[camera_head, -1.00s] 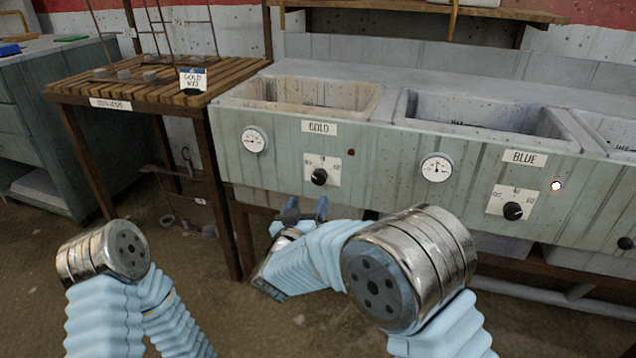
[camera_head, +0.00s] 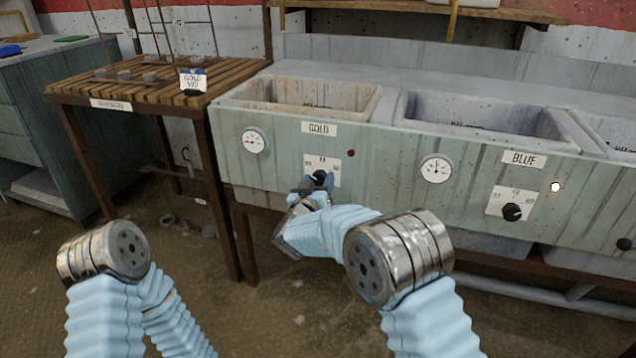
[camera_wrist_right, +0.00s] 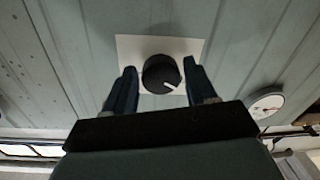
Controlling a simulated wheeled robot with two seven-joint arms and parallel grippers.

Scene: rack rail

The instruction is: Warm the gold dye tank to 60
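The gold dye tank (camera_head: 277,137) has a GOLD label, a round white gauge (camera_head: 254,140) and a small unlit red lamp (camera_head: 351,153). Its black knob (camera_head: 320,175) sits on a white scale plate. My right gripper (camera_head: 317,184) is at this knob. In the right wrist view the knob (camera_wrist_right: 161,74) lies between the two open fingers (camera_wrist_right: 158,84), with a gap on each side. The knob's white pointer line faces lower right in that view. My left arm is at the lower left of the head view; its gripper is out of sight.
The blue tank (camera_head: 450,165) to the right has its own gauge (camera_head: 436,168), knob (camera_head: 512,212) and a glowing lamp (camera_head: 556,186). A slatted wooden rack (camera_head: 140,90) with a card reading GOLD (camera_head: 193,81) stands left. Open floor lies in front.

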